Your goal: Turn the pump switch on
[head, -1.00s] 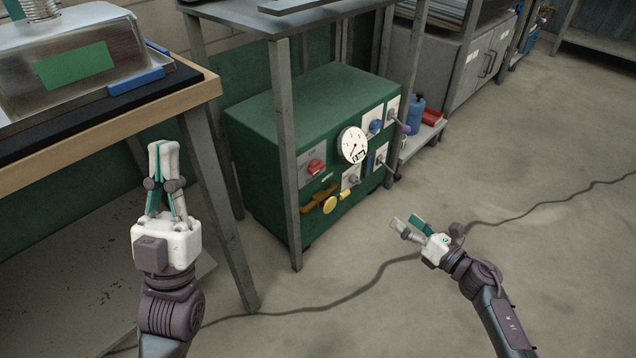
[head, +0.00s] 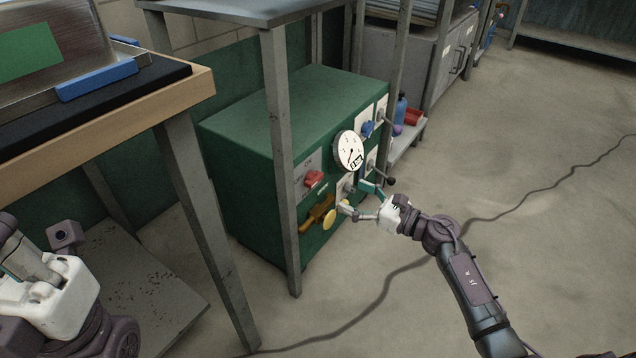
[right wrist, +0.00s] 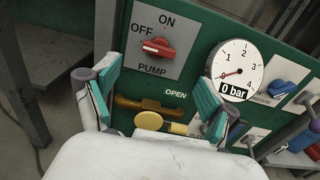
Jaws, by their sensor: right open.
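The pump switch (head: 314,179) is a red knob on a grey plate on the green cabinet's front. In the right wrist view the red knob (right wrist: 158,47) lies nearly level, under the words OFF and ON and above PUMP. My right gripper (head: 357,198) is open and empty in front of the cabinet, below and right of the switch. In the right wrist view its spread fingers (right wrist: 165,88) show below the knob, apart from it. My left gripper (head: 18,255) is partly cut off at the lower left, away from the cabinet.
A round gauge (right wrist: 236,70) beside the switch reads 0 bar. A yellow lever (right wrist: 150,121) marked OPEN sits below it. A blue knob (right wrist: 284,88) is further right. A grey table leg (head: 282,160) stands before the cabinet's front. A cable (head: 380,290) crosses the floor.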

